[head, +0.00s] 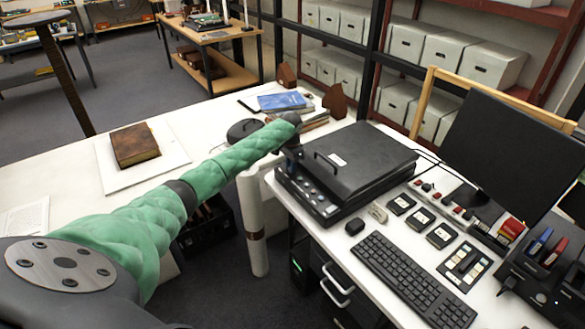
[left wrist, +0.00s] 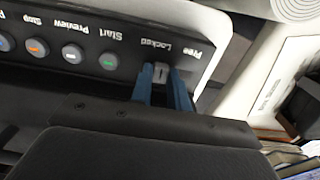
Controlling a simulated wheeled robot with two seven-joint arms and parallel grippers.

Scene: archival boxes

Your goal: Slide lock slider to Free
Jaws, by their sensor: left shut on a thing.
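The black flatbed scanner (head: 370,155) stands on the white desk, its lid closed. My left gripper (head: 291,152) is at the scanner's left front corner, reaching down to its control strip. In the left wrist view, the two blue fingertips (left wrist: 163,88) are shut on the small grey lock slider (left wrist: 161,72), one finger on each side. The printed words show upside down there: Locked is close by the slider, and Free is farther right. The slider sits at the Locked word. In the head view the slider is hidden by my gripper. My right gripper is not in view.
Several round buttons (left wrist: 108,61) line the control strip beside the slider. A white rolled tube (head: 252,220) stands upright below my left arm. Books (head: 285,103) lie behind the gripper.

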